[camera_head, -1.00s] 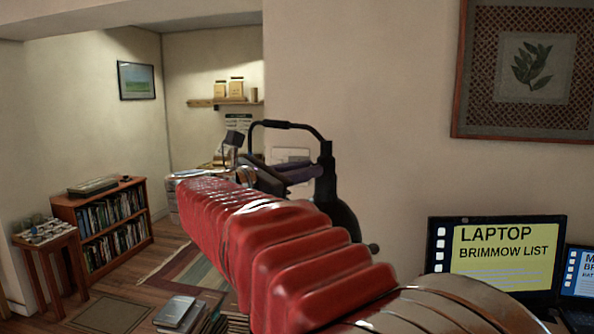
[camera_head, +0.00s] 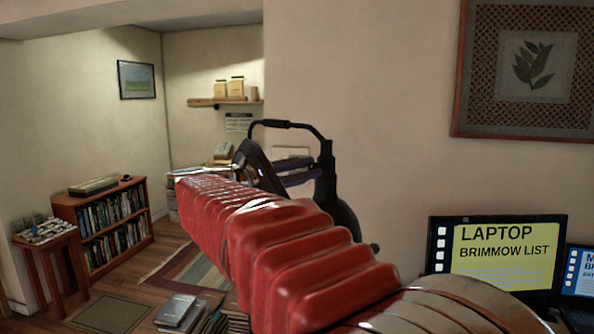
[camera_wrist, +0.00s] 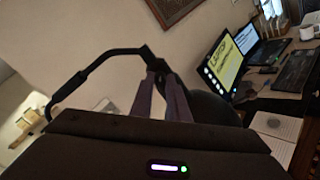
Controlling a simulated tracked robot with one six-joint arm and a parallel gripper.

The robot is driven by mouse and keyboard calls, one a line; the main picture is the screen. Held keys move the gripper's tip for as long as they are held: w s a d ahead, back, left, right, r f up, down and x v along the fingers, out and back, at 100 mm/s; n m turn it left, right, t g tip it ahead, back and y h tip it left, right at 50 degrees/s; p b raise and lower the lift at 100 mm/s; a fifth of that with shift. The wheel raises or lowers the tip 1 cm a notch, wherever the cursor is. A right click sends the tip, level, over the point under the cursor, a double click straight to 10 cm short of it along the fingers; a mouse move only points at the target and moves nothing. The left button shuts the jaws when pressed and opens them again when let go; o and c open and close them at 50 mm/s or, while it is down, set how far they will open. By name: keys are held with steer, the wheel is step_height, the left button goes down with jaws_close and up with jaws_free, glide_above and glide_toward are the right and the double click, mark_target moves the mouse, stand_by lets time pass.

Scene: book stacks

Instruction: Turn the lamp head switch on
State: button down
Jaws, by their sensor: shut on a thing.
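The black lamp (camera_head: 341,212) stands in front of the wall, with a bent tube arching to the left and a rounded dark part below. In the wrist view the lamp's tube (camera_wrist: 97,68) runs from upper middle to lower left, and its rounded part lies behind the right finger. My gripper (camera_head: 318,170) reaches the lamp's upright part. In the wrist view its two purple-grey fingers (camera_wrist: 155,74) converge on a black part of the lamp and are shut on it. The switch cannot be made out separately; the fingertips cover that spot. My red arm sleeve hides the lamp's lower part.
A laptop (camera_head: 497,255) with a yellow screen stands at the right, beside a second screen (camera_head: 579,272). A framed leaf picture (camera_head: 527,65) hangs above. Low bookshelves (camera_head: 107,222), a small table (camera_head: 46,240) and stacked books (camera_head: 176,311) are at the left.

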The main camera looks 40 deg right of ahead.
steer(key=m, duration=0.6)
steer(key=shift+a, duration=0.1)
steer(key=m, duration=0.5)
steer(key=shift+m, duration=0.3)
steer(key=c, duration=1.7)
jaws_free()
steer(key=a, duration=0.9)
steer(key=s+a, duration=0.1)
steer(key=a, duration=0.3)
steer(key=shift+s+a+r, duration=0.1)
steer(key=shift+a, duration=0.25)
